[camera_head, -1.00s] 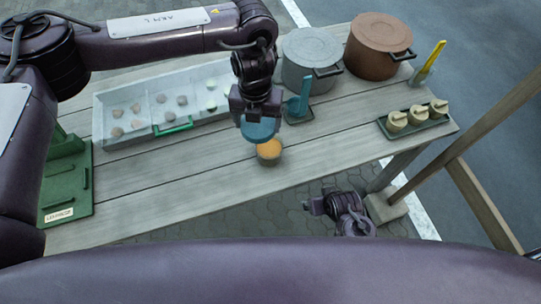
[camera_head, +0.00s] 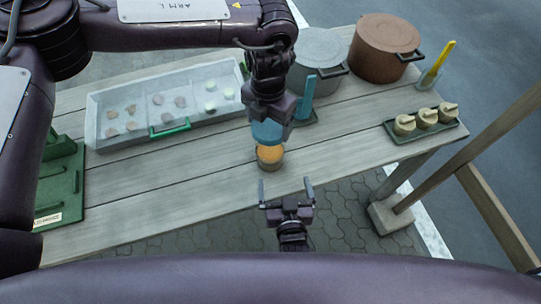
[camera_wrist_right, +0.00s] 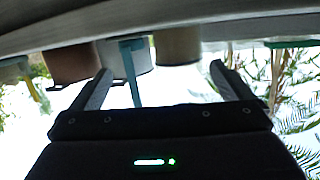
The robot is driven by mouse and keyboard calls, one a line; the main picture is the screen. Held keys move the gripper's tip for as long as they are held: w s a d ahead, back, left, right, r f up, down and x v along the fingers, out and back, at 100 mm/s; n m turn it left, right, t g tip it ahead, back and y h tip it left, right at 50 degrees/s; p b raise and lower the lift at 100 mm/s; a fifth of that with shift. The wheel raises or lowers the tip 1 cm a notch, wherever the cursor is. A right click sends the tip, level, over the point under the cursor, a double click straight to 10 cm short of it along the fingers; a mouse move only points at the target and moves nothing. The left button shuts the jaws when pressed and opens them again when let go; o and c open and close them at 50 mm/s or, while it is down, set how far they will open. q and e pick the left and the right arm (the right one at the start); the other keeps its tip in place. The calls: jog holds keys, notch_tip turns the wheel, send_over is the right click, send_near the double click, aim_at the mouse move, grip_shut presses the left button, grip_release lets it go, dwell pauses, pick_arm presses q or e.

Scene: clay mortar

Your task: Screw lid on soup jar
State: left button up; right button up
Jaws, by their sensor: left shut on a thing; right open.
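The soup jar (camera_head: 269,164), a small brownish cup with orange soup showing at its top, stands upright near the table's front edge. It also shows in the right wrist view, seemingly upside down (camera_wrist_right: 178,47). My left gripper (camera_head: 270,118) points down and is shut on a round blue lid (camera_head: 267,134). The lid is just above and slightly behind the jar's mouth, and the soup is still visible. My right gripper (camera_head: 286,186) is open and empty, its fingers pointing toward the table just in front of the jar. It also shows in the right wrist view (camera_wrist_right: 160,72).
A grey pot (camera_head: 318,58) and a brown pot (camera_head: 386,45) stand at the back, with a teal utensil (camera_head: 306,95) upright nearby. A divided tray (camera_head: 135,133) holds several small pieces. Several lidded pots sit on a dark tray (camera_head: 450,135) at right. The table (camera_head: 170,195) is clear left of the jar.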

aim_at(272, 162)
pick_arm(q)
jog(key=shift+d+f, duration=0.1)
pick_arm(e)
jog(key=s+a+r+t, duration=0.1)
jog(key=s+a+r+n+t, duration=0.1)
jog(key=s, duration=0.1)
jog(key=shift+t+y, duration=0.3)
jog(key=shift+y, duration=0.1)
jog(key=shift+f, duration=0.1)
jog(key=w, duration=0.4)
jog(key=w+a, duration=0.1)
jog(key=w, duration=0.7)
jog(key=shift+a, duration=0.25)
jog(key=shift+s, duration=0.1)
jog(key=c, duration=1.5)
pick_arm(q)
jog(key=shift+f, duration=2.5)
jog(key=shift+f, duration=0.1)
jog(key=shift+f, duration=0.8)
